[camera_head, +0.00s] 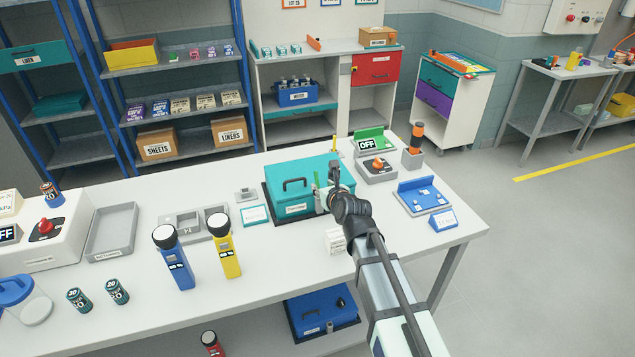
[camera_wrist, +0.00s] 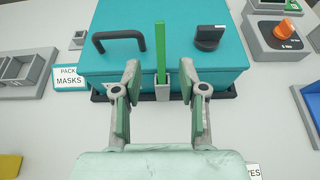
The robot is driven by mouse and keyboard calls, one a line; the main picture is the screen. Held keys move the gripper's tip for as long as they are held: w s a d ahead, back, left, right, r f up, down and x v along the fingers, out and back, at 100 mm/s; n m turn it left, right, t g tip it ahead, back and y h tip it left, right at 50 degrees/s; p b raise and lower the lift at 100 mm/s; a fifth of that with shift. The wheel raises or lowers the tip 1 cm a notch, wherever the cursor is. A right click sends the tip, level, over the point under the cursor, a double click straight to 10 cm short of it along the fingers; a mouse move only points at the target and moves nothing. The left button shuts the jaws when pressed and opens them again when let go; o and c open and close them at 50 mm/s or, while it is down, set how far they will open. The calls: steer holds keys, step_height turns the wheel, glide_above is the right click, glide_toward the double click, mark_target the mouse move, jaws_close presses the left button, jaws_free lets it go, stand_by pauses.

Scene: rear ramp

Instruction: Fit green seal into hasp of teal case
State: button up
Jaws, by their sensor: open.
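The teal case (camera_wrist: 165,35) stands shut on the white table, with a black handle at its left and a black knob at its right in the wrist view. The green seal (camera_wrist: 160,45) is an upright strip at the middle of the case's front. Its lower end meets the grey hasp (camera_wrist: 162,93) and appears to sit in it; how deep I cannot tell. My gripper (camera_wrist: 160,76) is open, one finger on each side of the seal with gaps to both. In the head view my gripper (camera_head: 329,194) is at the case's front right corner and partly hides the hasp.
A "PACK MASKS" card (camera_wrist: 69,77) lies left of the case. A grey unit with an orange knob (camera_head: 376,168) and a blue fixture (camera_head: 424,196) stand to the right. Yellow (camera_head: 223,244) and blue (camera_head: 173,258) torches stand at the left front.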

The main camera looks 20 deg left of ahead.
mark_target(317, 182)
steer(key=shift+p+x, duration=1.45)
steer(key=shift+x, duration=1.9)
steer(key=shift+r, duration=0.1)
jaws_close()
